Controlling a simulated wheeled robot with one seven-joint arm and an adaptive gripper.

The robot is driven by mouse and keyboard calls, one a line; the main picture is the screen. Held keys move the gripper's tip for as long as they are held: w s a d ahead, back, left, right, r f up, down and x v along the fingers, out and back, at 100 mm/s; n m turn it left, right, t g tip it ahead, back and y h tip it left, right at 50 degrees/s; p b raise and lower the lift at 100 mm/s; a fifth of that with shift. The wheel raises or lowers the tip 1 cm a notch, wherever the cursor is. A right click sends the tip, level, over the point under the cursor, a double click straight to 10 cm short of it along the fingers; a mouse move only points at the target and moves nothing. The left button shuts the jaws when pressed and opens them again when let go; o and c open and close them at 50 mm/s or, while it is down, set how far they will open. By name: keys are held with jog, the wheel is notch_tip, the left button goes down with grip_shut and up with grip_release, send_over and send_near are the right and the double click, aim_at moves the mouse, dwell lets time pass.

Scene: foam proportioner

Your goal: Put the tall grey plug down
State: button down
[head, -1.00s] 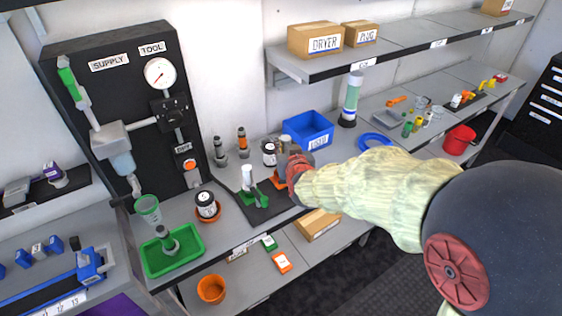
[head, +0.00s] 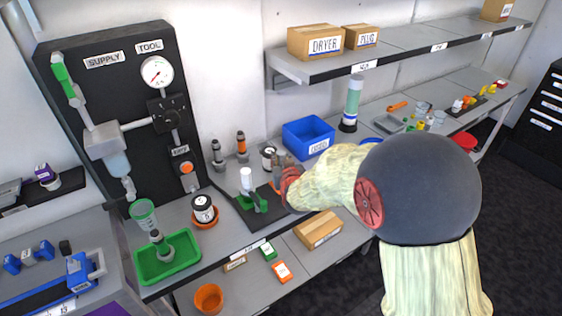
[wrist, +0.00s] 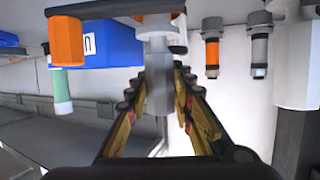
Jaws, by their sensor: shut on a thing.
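My gripper (head: 287,182) is over the dark mat on the bench. In the wrist view its fingers (wrist: 158,95) are closed on both sides of a grey plug (wrist: 158,92) with a faceted body. The plug lies along the line between the fingers, and its wider grey end is at the picture's top. In the head view a small grey part of the plug (head: 283,161) shows above the red fingers; the rest is hidden by them. I cannot tell whether its lower end touches the mat.
Left of my gripper on the dark mat (head: 263,219) stands a green holder with a white-topped piece (head: 247,181). Behind are a grey plug (head: 218,154), an orange-banded plug (head: 242,146) and a jar (head: 269,157). A blue bin (head: 308,134) stands behind right. A green tray (head: 190,262) lies left.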

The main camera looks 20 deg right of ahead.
jog(key=shift+f, duration=0.1)
jog(key=c, duration=1.7)
grip_release()
jog(key=shift+o, duration=0.7)
jog(key=s+a+r+g+y+p, duration=0.15)
jog(key=s+r, duration=0.35)
jog(key=s, duration=0.5)
jog(key=s+a+r+g+p, duration=0.15)
jog(key=s+r, duration=0.35)
jog(key=s, duration=0.5)
jog(key=s+d+r+g, duration=0.1)
jog(key=s+g, duration=0.1)
jog(key=s, duration=0.8)
jog(key=s+d+r+n+g, duration=0.1)
jog(key=s+d+r+g, duration=0.1)
jog(key=s, duration=0.9)
jog(key=shift+r+g, duration=0.15)
jog(key=shift+g, duration=0.55)
jog(key=shift+h, duration=0.25)
